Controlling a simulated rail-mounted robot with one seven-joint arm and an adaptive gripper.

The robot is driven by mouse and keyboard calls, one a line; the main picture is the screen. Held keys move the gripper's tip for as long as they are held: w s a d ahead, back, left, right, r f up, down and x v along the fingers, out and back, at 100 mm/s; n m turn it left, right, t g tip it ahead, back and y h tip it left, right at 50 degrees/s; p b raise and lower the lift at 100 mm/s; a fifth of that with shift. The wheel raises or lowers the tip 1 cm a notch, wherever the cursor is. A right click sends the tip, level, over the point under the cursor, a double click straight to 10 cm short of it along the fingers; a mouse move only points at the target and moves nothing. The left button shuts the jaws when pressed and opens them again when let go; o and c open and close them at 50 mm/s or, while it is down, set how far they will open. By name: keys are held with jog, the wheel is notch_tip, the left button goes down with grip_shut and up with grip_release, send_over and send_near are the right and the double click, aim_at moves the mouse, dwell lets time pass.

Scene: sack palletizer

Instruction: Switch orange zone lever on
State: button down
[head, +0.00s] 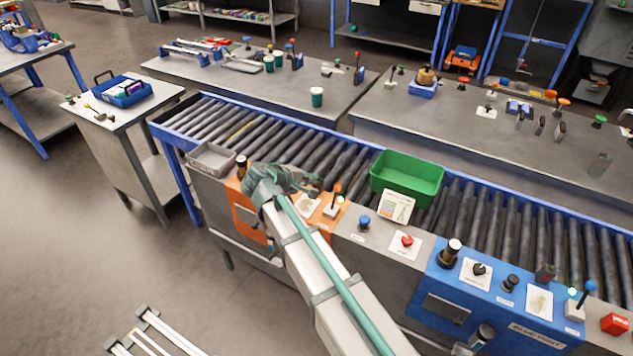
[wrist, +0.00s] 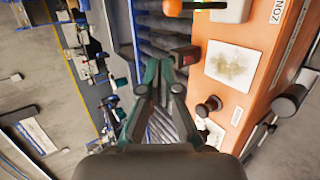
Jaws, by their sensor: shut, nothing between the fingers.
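The orange zone lever (head: 336,190) stands on the right part of the orange panel (head: 246,217), in a small pale base. In the wrist view its orange ball knob (wrist: 173,8) and part of its stick show at the top edge, cut off by the frame. The stick points out from the orange panel (wrist: 262,70) there. My gripper (head: 315,184) is shut and empty, just left of the lever in the head view and apart from it. In the wrist view my gripper (wrist: 158,66) points toward the rollers, with the knob beyond its fingertips. My arm hides part of the panel.
A red-topped dark switch (wrist: 185,55) sits close to my fingertips, beside a stained sheet (wrist: 233,68) and a brown knob (wrist: 208,105). A red button (head: 407,240) lies right of the panel.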

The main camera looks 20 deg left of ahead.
jog(key=s+a+r+b, duration=0.2)
jog(key=s+r, duration=0.3)
jog(key=r, duration=0.2)
jog(key=shift+s+a, duration=0.25)
jog(key=shift+a, duration=0.05)
jog(key=s+d+f+m+g+y, duration=0.15)
jog(key=s+d+f+g, duration=0.35)
jog(key=f, duration=0.7)
jog(key=s+d+f+m+g, duration=0.1)
jog(key=s+d+f+m, duration=0.1)
jog(key=d+f, duration=0.7)
jog(key=s+d+f+m+g+y, duration=0.15)
jog(key=s+d+f, duration=0.3)
jog(key=f, duration=0.95)
jog(key=s+d+f+m+g, duration=0.3)
jog(key=s+d+f, duration=0.2)
jog(key=s, duration=0.5)
jog(key=s+d+f+m+g+y, duration=0.1)
jog(key=s+d+f+m+g, duration=0.2)
jog(key=s+d+f, duration=0.3)
jog(key=s+d+f+m+g+y, duration=0.1)
jog(key=s+d+f+m+g, duration=0.2)
jog(key=s+d+f, duration=0.3)
jog(key=s+d, duration=0.5)
jog(key=s, duration=0.2)
jog(key=shift+s, duration=0.35)
jog(key=shift+d, duration=0.1)
